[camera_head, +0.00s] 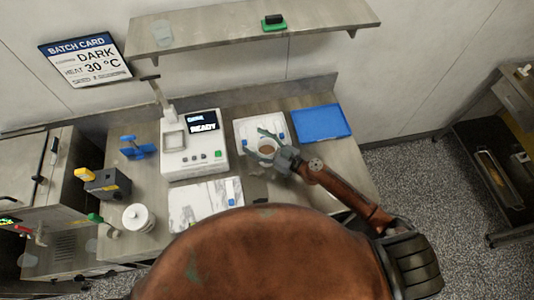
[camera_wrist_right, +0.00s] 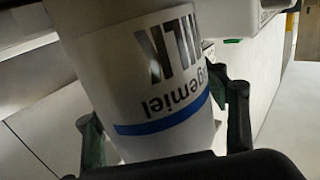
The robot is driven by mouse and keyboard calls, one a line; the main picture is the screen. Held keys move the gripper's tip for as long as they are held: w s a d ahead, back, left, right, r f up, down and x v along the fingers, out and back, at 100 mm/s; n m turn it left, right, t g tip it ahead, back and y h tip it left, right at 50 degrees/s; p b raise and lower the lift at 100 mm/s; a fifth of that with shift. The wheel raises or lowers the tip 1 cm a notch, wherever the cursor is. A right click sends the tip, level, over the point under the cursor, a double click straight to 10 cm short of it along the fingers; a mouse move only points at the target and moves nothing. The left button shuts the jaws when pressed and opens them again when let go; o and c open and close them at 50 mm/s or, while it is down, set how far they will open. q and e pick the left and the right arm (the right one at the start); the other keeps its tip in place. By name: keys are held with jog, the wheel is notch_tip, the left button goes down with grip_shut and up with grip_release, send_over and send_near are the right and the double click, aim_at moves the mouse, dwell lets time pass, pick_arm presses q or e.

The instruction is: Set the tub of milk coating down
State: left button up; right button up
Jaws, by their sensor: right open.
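The tub of milk coating (camera_head: 267,147) is white with brown contents, at the front part of a white board (camera_head: 245,127) with blue corner pieces. In the right wrist view the tub (camera_wrist_right: 150,75) shows upside-down "MILK" lettering and a blue band. My right gripper (camera_head: 265,143) reaches in from the right around the tub. Its fingers (camera_wrist_right: 165,110) stand open on either side of the tub, with a gap visible at the left finger. The tub's base and what it touches are hidden. My left gripper is not in view.
A white machine (camera_head: 193,157) with a "READY" display stands left of the board. A blue mat (camera_head: 320,121) lies to the right. A shelf (camera_head: 220,30) hangs above.

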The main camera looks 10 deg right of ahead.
jog(key=shift+c, duration=0.4)
grip_shut()
dwell(0.4)
dwell(0.5)
